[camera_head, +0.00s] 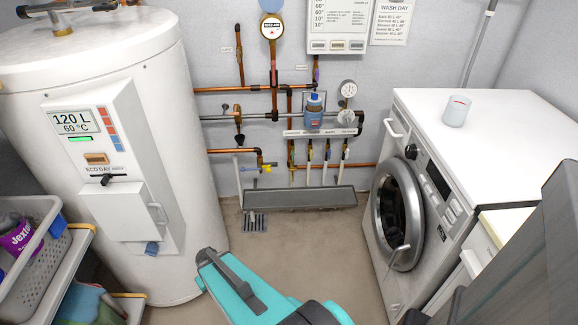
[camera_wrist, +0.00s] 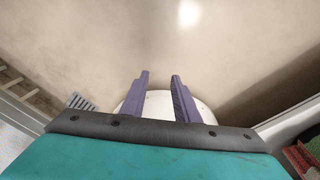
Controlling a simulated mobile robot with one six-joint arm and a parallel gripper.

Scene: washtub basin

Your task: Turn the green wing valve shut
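I cannot make out a green wing valve in either view. In the head view, copper and grey pipework (camera_head: 270,117) runs along the back wall, with a small yellow handle (camera_head: 266,169) on the lower left pipe and several small valves in a row below a white strip (camera_head: 320,133). My gripper (camera_wrist: 160,76) shows in the wrist view as two purple-grey fingers set apart, open, with nothing between their tips. The fingers are not visible in the head view, where my teal arm reaches in from the bottom over the floor.
A white water tank (camera_head: 185,110) stands left and a white washing machine (camera_head: 470,150) right, with a cup (camera_head: 456,111) on top. A grey trough (camera_head: 300,197) and floor grate (camera_head: 253,222) lie below the pipes. A shelf with a basket (camera_head: 45,255) is front left. The middle floor is clear.

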